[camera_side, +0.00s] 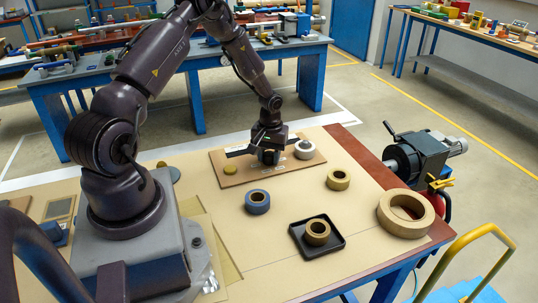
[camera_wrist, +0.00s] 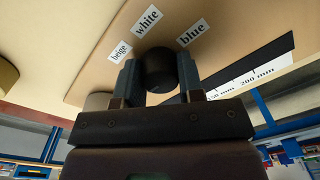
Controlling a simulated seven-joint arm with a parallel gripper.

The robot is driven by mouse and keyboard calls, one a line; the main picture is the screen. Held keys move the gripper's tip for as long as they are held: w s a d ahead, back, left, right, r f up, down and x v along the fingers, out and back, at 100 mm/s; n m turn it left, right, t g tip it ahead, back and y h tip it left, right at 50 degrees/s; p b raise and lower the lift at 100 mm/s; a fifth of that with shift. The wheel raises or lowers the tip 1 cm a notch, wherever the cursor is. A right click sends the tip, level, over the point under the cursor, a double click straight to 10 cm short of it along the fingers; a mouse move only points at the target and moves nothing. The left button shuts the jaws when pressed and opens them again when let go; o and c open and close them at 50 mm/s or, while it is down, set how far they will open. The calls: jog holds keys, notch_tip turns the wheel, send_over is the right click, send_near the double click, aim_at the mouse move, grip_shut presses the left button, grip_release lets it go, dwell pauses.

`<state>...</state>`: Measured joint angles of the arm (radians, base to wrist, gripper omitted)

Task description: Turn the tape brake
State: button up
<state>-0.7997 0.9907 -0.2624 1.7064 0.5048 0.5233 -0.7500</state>
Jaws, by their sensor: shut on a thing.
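The tape brake appears as a dark round knob (camera_wrist: 158,68) on a tan board (camera_wrist: 95,55). Labels reading beige (camera_wrist: 118,51), white (camera_wrist: 147,19) and blue (camera_wrist: 192,33) fan out around its far side. My gripper (camera_wrist: 159,78) has one finger on each side of the knob and is shut on it. No pointer mark is clear on the knob, so I cannot tell which label it faces. In the side view my gripper (camera_side: 269,155) points down at the board (camera_side: 232,181) and mostly hides the knob.
A white roll (camera_side: 304,149) stands close right of my gripper. A black tray (camera_side: 336,245) holds another roll. A large tan ring (camera_side: 384,214) lies near the table's right edge.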

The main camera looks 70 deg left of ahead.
jog(key=m, duration=1.2)
jog(key=shift+s, duration=0.1)
jog(key=m, duration=0.5)
jog(key=shift+m, duration=0.4)
jog(key=m, duration=0.5)
jog(key=shift+m, duration=0.3)
jog(key=o, duration=0.9)
jog(key=shift+o, duration=0.2)
jog(key=shift+r, duration=0.1)
